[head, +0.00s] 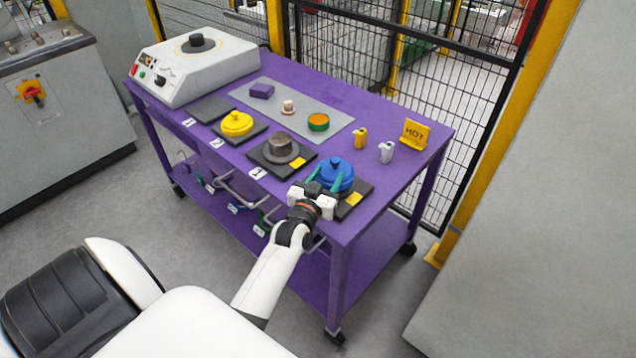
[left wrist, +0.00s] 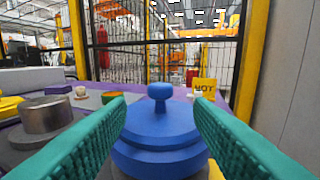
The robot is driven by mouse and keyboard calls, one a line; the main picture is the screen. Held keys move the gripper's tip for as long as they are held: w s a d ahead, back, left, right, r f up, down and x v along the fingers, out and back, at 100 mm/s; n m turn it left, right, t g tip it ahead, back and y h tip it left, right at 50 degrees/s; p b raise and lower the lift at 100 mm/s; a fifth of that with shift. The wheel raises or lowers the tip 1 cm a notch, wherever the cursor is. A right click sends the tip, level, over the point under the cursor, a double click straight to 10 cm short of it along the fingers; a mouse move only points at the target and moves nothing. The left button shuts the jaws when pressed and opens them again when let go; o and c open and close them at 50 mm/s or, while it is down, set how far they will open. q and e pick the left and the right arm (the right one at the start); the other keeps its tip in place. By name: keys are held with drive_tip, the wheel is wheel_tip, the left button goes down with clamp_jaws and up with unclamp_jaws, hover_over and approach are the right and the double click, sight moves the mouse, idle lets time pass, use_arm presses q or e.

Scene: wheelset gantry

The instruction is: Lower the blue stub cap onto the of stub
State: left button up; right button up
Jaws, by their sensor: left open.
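The blue stub cap (head: 340,171) is a stepped round lid with a knob on top. It sits level at the dark square plate (head: 356,204) near the right front of the purple table; what lies under it is hidden. It also shows in the left wrist view (left wrist: 160,124), centred ahead. My left gripper (head: 325,180) is open, its two teal fingers pointing at the cap, one on each side of it. I cannot tell whether they touch it. A bare grey metal stub (head: 281,146) stands on the neighbouring plate, left of the cap. My right gripper is out of view.
A yellow cap (head: 237,123) sits on another plate further left. A white machine (head: 197,68) stands at the table's back left. A grey mat (head: 292,111) holds small parts. A yellow HOT sign (head: 415,134) and two small bottle-like items stand right. Mesh fencing runs behind.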

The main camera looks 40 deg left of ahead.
use_arm(q)
drive_tip(key=v, duration=0.6)
drive_tip(key=shift+s, duration=0.3)
drive_tip(key=s+d+f+m+g+h, duration=0.45)
drive_tip(key=s+d+g, duration=0.3)
drive_tip(key=d, duration=0.25)
drive_tip(key=s+d+f+g, duration=0.1)
drive_tip(key=s+d+g, duration=0.15)
drive_tip(key=s, duration=0.55)
drive_tip(key=s+d+g, duration=0.2)
drive_tip(key=s+g, duration=0.2)
drive_tip(key=s, duration=0.4)
wheel_tip(320, 180, down, 26)
drive_tip(key=g, duration=0.1)
drive_tip(key=s+a+f+g, duration=0.1)
drive_tip(key=s+a+f, duration=0.2)
drive_tip(key=s+f, duration=1.3)
drive_tip(key=shift+s+f+m, duration=0.35)
drive_tip(key=shift+s, duration=0.35)
